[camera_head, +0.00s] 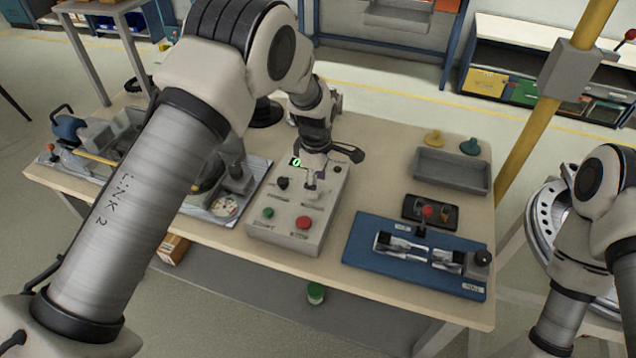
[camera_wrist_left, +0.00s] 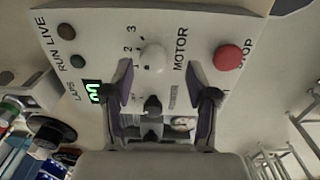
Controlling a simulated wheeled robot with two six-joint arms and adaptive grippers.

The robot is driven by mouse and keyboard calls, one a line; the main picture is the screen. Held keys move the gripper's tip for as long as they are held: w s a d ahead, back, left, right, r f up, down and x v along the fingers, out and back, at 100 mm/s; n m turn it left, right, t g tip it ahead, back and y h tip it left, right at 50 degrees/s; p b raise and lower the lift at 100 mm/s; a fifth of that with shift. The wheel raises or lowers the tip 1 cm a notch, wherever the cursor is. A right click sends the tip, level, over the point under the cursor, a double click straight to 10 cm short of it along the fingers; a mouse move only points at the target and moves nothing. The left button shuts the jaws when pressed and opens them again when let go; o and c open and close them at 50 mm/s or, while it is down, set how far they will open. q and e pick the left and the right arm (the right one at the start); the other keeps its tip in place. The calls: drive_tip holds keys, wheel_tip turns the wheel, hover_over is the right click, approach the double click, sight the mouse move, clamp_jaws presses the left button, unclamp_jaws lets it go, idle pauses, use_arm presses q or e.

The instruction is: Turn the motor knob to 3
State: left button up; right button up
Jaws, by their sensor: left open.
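The grey control box (camera_head: 285,235) stands on the table below my left gripper (camera_head: 312,187). In the left wrist view, the pale round motor knob (camera_wrist_left: 152,57) sits beside the printed MOTOR label, with the numbers 1, 2 and 3 along its left side. My left gripper (camera_wrist_left: 158,78) is open, its two dark fingers pointing at the box with the knob between or just beyond the tips. I cannot tell whether they touch it, nor which number the knob points to. In the head view the gripper largely covers the knob. My right gripper is out of view; only its arm shows.
The box also carries a red button (camera_head: 304,223), a green button (camera_head: 268,213), a dark knob (camera_head: 282,184) and a green-lit display (camera_wrist_left: 93,91) marked LAPS. To the right are a blue fixture (camera_head: 375,262) and a grey tray (camera_head: 452,172). A machine model stands left.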

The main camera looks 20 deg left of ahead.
use_arm(q)
drive_tip(key=f, duration=0.2)
drive_tip(key=w+f, duration=0.1)
drive_tip(key=f, duration=0.1)
drive_tip(key=shift+w+f, duration=0.15)
drive_tip(key=shift+w, duration=0.05)
drive_tip(key=shift+s, duration=0.2)
drive_tip(key=shift+s+r, duration=0.15)
drive_tip(key=shift+r, duration=0.1)
drive_tip(key=c, duration=0.9)
clamp_jaws()
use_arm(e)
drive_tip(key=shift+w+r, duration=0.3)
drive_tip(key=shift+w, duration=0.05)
